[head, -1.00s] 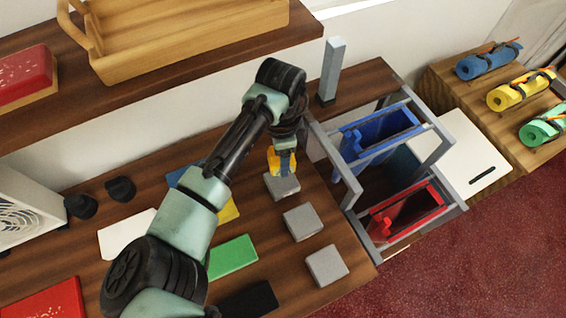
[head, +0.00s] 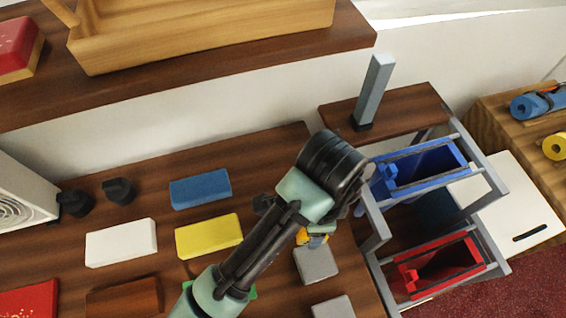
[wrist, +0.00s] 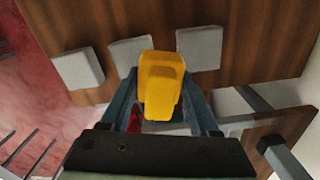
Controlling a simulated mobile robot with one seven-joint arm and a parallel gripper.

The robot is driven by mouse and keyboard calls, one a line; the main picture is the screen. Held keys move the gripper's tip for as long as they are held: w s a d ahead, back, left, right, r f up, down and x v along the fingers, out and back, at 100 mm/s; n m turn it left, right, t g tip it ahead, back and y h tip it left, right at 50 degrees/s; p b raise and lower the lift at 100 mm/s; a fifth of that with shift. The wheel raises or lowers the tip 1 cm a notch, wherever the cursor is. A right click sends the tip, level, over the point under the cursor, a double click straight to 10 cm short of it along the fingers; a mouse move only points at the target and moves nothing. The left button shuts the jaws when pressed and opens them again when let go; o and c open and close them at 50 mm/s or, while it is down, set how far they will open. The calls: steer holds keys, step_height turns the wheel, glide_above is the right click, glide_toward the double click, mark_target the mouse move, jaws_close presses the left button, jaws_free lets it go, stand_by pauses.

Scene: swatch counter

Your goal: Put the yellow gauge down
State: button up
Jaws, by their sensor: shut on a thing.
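The yellow gauge (wrist: 160,85) is a yellow block between the two fingers of my gripper (wrist: 160,98) in the wrist view. My gripper (head: 314,236) is shut on it, above the counter. In the head view a small part of the yellow gauge (head: 316,241) shows under my wrist, just above and behind a grey block (head: 317,264); my arm hides much of it. I cannot tell whether the gauge touches anything. In the wrist view several grey blocks (wrist: 199,48) lie around and beyond it on the wood.
Blue (head: 200,189), yellow (head: 208,236) and white (head: 121,243) swatches lie left of my arm. A grey frame (head: 375,230) with a blue bin (head: 430,165) and a red bin (head: 440,268) stands at right. A grey post (head: 374,90) rises behind. A shelf with a wooden tray (head: 200,45) runs along the back.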

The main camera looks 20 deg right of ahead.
steer(key=shift+s+r, duration=0.1)
steer(key=shift+s, duration=0.05)
steer(key=w+b, duration=0.5)
steer(key=w, duration=1.4)
step_height(320, 180, down, 6)
steer(key=shift+r, duration=0.1)
steer(key=shift+w+f+p, duration=0.3)
steer(key=shift+f+p, duration=0.05)
steer(key=shift+f, duration=0.2)
steer(key=shift+f, duration=0.15)
steer(key=o, duration=1.2)
